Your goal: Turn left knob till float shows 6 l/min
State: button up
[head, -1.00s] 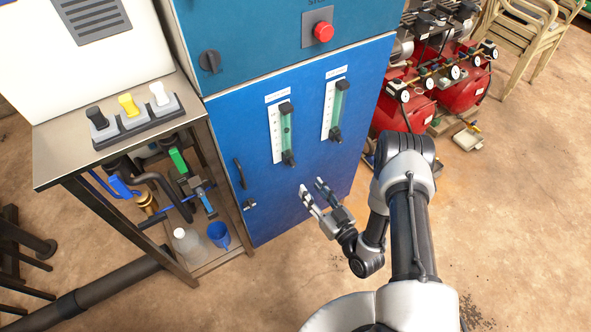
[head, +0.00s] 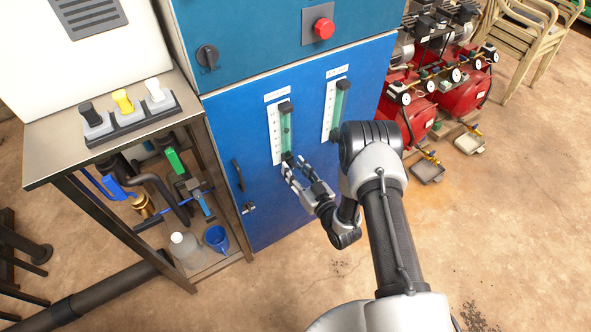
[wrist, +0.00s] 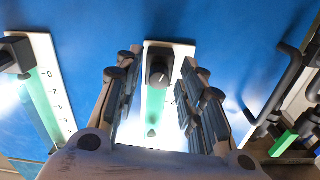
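The left flowmeter (head: 273,131) is a white scale plate with a green tube on the blue cabinet front. Its dark round knob (wrist: 159,71) at the lower end shows a pale pointer mark in the wrist view. A small dark float (head: 286,130) sits around mid-tube in the head view; it also shows as a green cone in the wrist view (wrist: 152,132). Its scale numbers are not readable. My gripper (head: 296,163) is open at the knob, its fingers on either side of it in the wrist view (wrist: 158,66). I cannot tell whether they touch it.
The right flowmeter (head: 329,110) stands beside it, with its own knob (wrist: 14,55) at the wrist view's left. A cabinet handle (head: 238,175) is left of my gripper. A red button (head: 324,28) and rotary switch (head: 207,56) are above.

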grip_shut()
jog(key=shift+n, duration=0.7)
jog(key=shift+o, duration=0.6)
grip_release()
jog(key=v, duration=1.2)
